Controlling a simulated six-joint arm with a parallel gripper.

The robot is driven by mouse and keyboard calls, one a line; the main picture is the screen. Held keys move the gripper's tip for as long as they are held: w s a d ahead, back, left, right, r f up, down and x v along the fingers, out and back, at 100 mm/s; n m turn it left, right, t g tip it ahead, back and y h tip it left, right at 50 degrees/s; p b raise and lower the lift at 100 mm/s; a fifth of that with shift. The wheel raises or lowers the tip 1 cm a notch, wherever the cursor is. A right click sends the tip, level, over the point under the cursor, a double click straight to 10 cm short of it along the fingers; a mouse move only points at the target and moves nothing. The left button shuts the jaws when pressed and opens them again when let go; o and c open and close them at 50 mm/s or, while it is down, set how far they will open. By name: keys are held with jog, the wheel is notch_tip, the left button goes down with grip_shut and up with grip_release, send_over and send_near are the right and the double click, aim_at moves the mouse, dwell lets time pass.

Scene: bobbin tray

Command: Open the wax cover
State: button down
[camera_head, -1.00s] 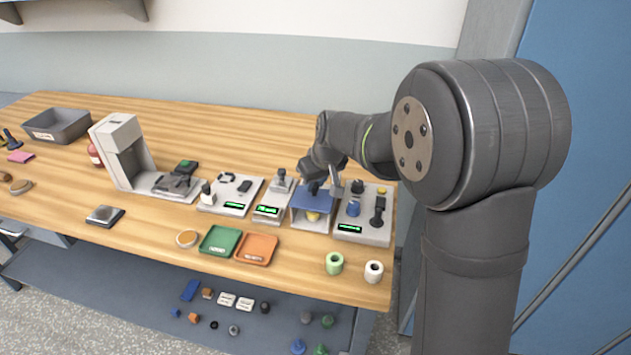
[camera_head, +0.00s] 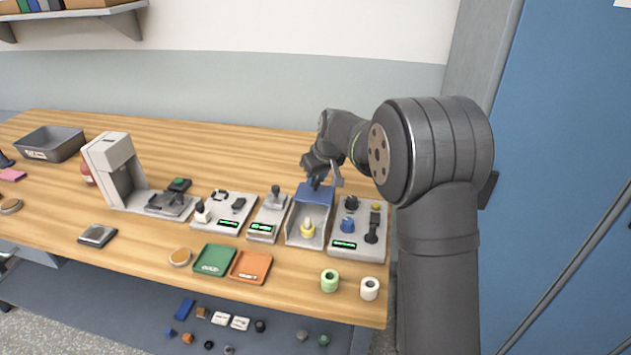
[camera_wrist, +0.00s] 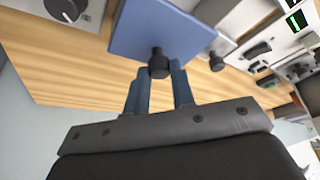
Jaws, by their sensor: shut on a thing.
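The blue wax cover (camera_head: 317,194) sits at the back of a light grey open-fronted housing (camera_head: 292,230). My gripper (camera_head: 315,182) is at the cover's upper edge. In the wrist view the cover (camera_wrist: 150,28) is a flat blue panel with a black knob (camera_wrist: 158,60). My gripper's blue fingers (camera_wrist: 160,75) are shut on the knob. The far side of the cover is hidden.
Grey devices with green displays stand on both sides, one with a blue knob (camera_head: 348,225) at the right. Green (camera_head: 214,259) and orange (camera_head: 251,266) trays lie in front. A green spool (camera_head: 330,281) and white spool (camera_head: 370,288) stand near the table's front edge.

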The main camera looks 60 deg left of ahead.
jog(key=c, duration=1.2)
grip_release()
jog(key=shift+r, duration=0.1)
jog(key=v, duration=1.7)
jog(key=shift+d, duration=0.15)
jog(key=shift+r, duration=0.1)
jog(key=x, duration=1.7)
jog(key=shift+f, duration=0.2)
